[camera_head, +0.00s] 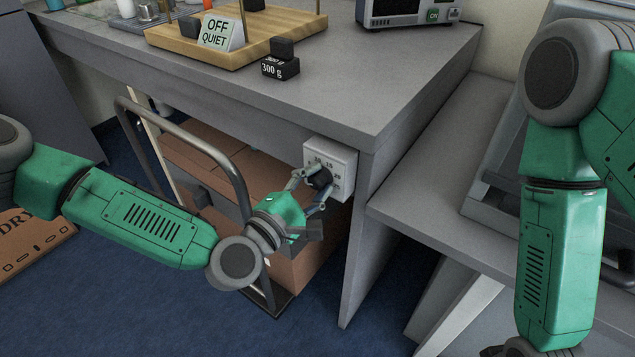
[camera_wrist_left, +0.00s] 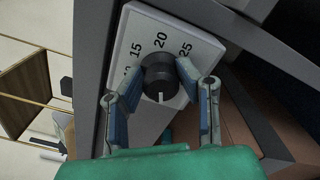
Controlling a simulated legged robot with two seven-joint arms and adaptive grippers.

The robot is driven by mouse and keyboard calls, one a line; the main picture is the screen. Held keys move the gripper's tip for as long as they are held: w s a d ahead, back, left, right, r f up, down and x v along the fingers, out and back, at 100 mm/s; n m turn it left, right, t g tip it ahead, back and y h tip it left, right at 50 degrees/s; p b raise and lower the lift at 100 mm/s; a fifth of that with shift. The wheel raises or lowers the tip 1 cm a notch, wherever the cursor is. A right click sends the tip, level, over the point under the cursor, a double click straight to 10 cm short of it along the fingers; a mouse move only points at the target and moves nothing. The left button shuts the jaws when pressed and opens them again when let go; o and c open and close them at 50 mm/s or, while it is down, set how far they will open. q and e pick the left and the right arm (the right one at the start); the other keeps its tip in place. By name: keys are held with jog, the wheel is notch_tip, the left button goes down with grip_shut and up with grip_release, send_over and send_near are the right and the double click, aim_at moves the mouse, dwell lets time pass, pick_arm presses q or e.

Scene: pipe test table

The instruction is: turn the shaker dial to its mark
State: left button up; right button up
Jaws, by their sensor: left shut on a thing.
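The shaker dial (camera_wrist_left: 159,80) is a dark round knob on a white panel (camera_wrist_left: 137,32) with printed numbers; 15, 20 and 25 are readable. The panel (camera_head: 346,160) is on the table's front, near its right corner. In the wrist view the knob's pale pointer line is toward the bottom of the picture, away from the 20. My left gripper (camera_head: 318,182) is shut on the dial (camera_head: 321,179), its fingers at either side of the knob. It also shows in the wrist view (camera_wrist_left: 157,82). The lower numbers are partly hidden. My right gripper is out of view.
Above the dial, the grey tabletop (camera_head: 330,98) carries a wooden stand (camera_head: 185,43), an "OFF QUIET" sign (camera_head: 222,32) and a black 300 g weight (camera_head: 280,68). A hand truck (camera_head: 235,165) with cardboard boxes (camera_head: 265,172) stands below, close to my left arm.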

pick_arm(q)
jog(key=shift+s+a+f, duration=0.1)
jog(key=shift+f, duration=0.35)
jog(key=o, duration=1.1)
jog(key=shift+r, duration=0.15)
jog(key=v, duration=1.2)
jog(key=shift+a, duration=0.1)
